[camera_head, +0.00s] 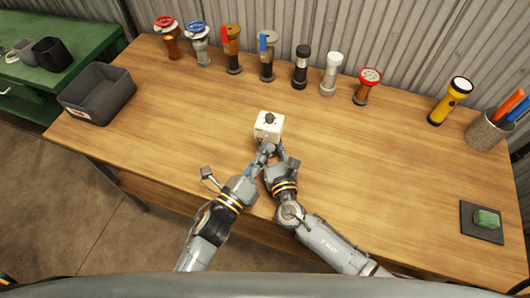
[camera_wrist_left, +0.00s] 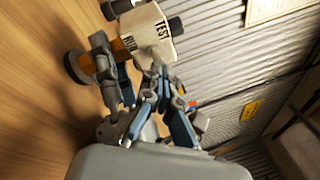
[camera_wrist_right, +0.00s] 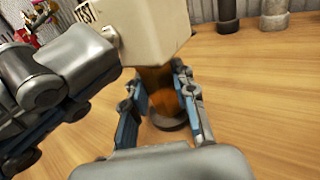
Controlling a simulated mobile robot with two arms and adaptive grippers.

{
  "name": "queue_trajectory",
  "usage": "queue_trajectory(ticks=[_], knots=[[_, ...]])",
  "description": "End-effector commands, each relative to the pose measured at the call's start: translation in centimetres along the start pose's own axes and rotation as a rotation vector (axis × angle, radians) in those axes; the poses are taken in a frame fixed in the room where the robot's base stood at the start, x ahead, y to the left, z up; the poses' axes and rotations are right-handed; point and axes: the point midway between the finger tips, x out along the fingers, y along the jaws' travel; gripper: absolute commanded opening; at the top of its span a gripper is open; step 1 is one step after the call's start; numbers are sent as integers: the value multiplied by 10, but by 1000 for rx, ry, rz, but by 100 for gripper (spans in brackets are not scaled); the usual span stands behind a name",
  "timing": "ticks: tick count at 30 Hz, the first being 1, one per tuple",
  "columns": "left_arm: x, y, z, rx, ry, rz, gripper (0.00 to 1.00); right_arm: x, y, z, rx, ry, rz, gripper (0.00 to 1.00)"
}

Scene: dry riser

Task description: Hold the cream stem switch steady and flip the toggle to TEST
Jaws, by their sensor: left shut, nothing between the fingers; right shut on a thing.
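The cream stem switch (camera_head: 269,124) stands on the table, a cream box with a dark knob on top. The right wrist view shows its brown stem (camera_wrist_right: 160,92) and dark round base. My right gripper (camera_wrist_right: 158,82) is shut around that stem, below the cream box (camera_wrist_right: 145,25). In the left wrist view the box (camera_wrist_left: 160,35) carries the words RUN and TEST. My left gripper (camera_wrist_left: 158,74) is shut and empty, its fingertips close to the labelled face.
Several valves and torches stand along the back, including a red-topped one (camera_head: 369,84) and a yellow torch (camera_head: 452,101). A dark grey bin (camera_head: 98,95) is at the left, a pen cup (camera_head: 488,130) at the right. The wooden table around the switch is clear.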

Motion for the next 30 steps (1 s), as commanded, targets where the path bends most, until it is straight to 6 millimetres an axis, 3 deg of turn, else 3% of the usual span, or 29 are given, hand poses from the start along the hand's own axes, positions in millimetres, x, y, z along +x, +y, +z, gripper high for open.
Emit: queue_trajectory(ticks=[11,24,30], knots=[[-6,-3,4,2,0,2,0,0,-1,-1,-1,1,-2,0],[-70,-36,33,3,0,3,0,0,-1,-1,-1,1,-1,0],[-82,-43,38,2,-1,2,0,0,0,-1,-1,1,-1,0]])
